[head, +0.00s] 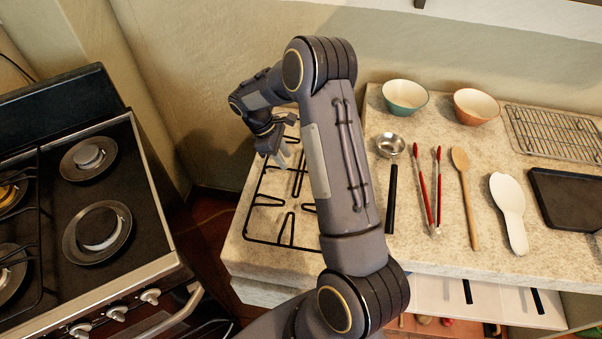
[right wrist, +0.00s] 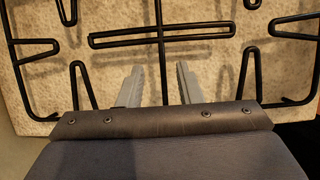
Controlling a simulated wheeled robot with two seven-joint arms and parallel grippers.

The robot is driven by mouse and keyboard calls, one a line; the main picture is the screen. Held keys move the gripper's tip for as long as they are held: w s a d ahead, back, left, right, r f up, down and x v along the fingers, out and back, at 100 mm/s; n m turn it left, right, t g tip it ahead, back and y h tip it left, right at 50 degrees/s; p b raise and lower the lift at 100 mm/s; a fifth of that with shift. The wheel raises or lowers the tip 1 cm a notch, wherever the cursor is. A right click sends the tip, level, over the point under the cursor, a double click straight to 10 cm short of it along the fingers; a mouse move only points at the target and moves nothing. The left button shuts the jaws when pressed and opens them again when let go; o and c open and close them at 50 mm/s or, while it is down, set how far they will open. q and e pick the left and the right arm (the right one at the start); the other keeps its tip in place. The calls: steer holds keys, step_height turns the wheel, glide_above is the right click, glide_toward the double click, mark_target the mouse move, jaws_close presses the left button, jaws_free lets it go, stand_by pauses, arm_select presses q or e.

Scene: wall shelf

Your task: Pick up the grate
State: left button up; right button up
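The grate (head: 289,213), a black wire frame, lies flat on the left end of the pale stone counter (head: 340,262). My right arm covers its right part in the head view. My right gripper (head: 283,158) is over the far side of the grate, pointing down. In the right wrist view the grate (right wrist: 160,40) fills the upper part. There my right gripper (right wrist: 158,78) is open, with a grate bar running between its two separated fingers. I cannot tell whether the fingers touch it. My left gripper is not in view.
A stove (head: 140,222) stands at the left, across a gap from the counter. To the right are a ladle (head: 391,147), red tongs (head: 438,190), a wooden spoon (head: 465,190), a white spoon rest (head: 510,205), two bowls, a wire rack (head: 556,134) and a dark tray (head: 568,198). The wall is close behind.

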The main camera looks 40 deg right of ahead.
mark_target(290, 169)
steer(key=x, duration=0.4)
steer(key=shift+s+f+p, duration=0.15)
steer(key=shift+f+p, duration=0.05)
steer(key=shift+p, duration=0.15)
steer(key=shift+c, duration=0.3)
jaws_close()
steer(key=shift+r, duration=0.1)
stand_by(0.7)
